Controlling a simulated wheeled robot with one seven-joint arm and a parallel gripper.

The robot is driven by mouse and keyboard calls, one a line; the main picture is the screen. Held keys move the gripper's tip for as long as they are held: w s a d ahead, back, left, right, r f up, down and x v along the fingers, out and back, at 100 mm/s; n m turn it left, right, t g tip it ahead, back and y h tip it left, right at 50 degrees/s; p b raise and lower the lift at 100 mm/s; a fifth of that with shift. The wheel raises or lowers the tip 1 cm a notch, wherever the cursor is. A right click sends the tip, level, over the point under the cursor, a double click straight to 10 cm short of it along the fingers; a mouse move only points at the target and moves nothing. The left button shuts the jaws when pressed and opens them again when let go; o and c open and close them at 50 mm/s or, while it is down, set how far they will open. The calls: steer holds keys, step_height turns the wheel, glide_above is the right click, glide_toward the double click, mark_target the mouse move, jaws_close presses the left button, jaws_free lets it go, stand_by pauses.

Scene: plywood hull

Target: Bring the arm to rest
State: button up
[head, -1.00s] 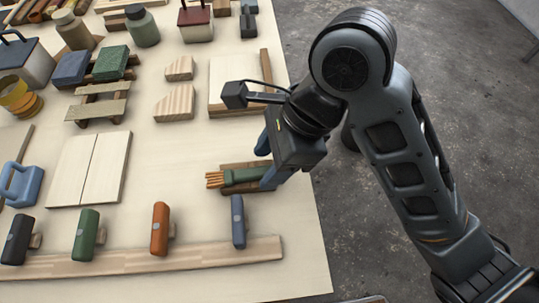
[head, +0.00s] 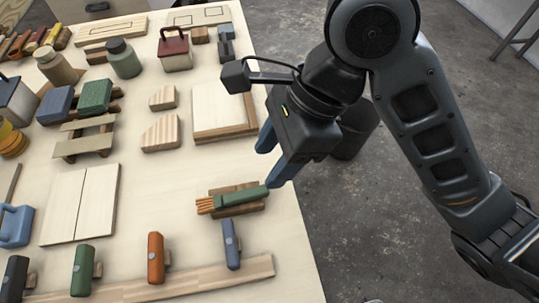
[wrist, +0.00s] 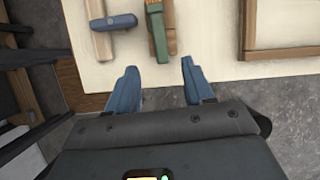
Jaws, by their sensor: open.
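My gripper (head: 270,160) is open, with its two blue fingers apart and nothing between them. In the head view it is above the right edge of the plywood table (head: 150,210). Just to its left, a green-handled brush (head: 240,200) with orange bristles lies on a small wooden block. In the wrist view the fingers (wrist: 157,80) point toward the table edge, and the green handle (wrist: 158,30) lies beyond them, apart from them. My arm reaches in from the right.
A wooden rail with blue (head: 231,243), orange (head: 156,258) and green (head: 82,270) handled tools lies along the near side. A framed board (head: 222,115) lies beyond the brush. Bare concrete floor (head: 400,240) is right of the table.

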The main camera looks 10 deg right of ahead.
stand_by(0.4)
